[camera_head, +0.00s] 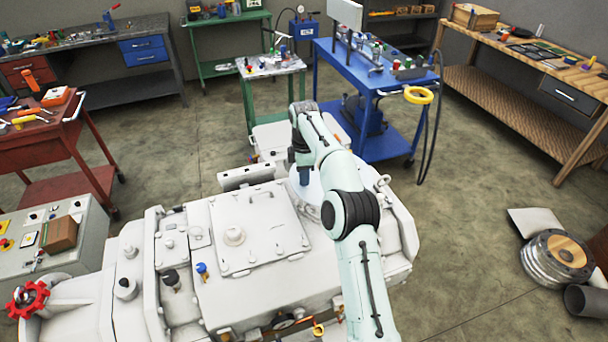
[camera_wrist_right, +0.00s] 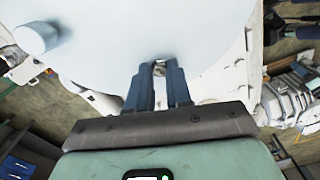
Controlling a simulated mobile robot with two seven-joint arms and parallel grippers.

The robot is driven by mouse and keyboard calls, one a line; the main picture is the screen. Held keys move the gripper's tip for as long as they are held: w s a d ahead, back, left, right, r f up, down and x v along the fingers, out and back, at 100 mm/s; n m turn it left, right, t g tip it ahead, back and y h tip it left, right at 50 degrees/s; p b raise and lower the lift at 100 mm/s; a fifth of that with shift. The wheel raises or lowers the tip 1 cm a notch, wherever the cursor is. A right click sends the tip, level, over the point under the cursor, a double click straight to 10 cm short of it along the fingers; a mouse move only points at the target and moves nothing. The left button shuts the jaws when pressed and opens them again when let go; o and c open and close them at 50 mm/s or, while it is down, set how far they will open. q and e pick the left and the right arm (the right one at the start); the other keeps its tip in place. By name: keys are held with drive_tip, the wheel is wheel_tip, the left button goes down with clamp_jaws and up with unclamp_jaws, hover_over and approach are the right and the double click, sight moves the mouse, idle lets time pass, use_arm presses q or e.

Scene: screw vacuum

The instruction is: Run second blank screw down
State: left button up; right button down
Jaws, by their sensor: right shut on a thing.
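My right arm reaches down over the pale vacuum machine (camera_head: 250,270). Its gripper (camera_head: 303,176) points down at a smooth white round part (camera_head: 312,190) on the machine's far side. In the right wrist view, the two dark blue fingers of the gripper (camera_wrist_right: 158,72) are close together on a small metallic piece, the screw (camera_wrist_right: 159,68), at the pale surface (camera_wrist_right: 130,35). Most of the screw is hidden between the fingers, and its depth cannot be told. My left gripper is not in view.
A white cylindrical knob (camera_wrist_right: 37,38) stands on the pale surface, left of the fingers. A blue cart (camera_head: 370,75) and a small green-legged table (camera_head: 270,68) stand beyond the machine. A red cart (camera_head: 85,120) is at left. Open floor lies right of the machine.

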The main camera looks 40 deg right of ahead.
drive_tip(key=m, duration=0.6)
drive_tip(key=shift+m, duration=0.3)
drive_tip(key=m, duration=0.3)
drive_tip(key=shift+m, duration=0.4)
drive_tip(key=m, duration=0.3)
drive_tip(key=shift+m, duration=0.3)
drive_tip(key=m, duration=0.4)
drive_tip(key=shift+w+r+m, duration=0.1)
drive_tip(key=shift+m, duration=0.2)
drive_tip(key=m, duration=0.4)
drive_tip(key=shift+m, duration=0.7)
drive_tip(key=c, duration=1)
unclamp_jaws()
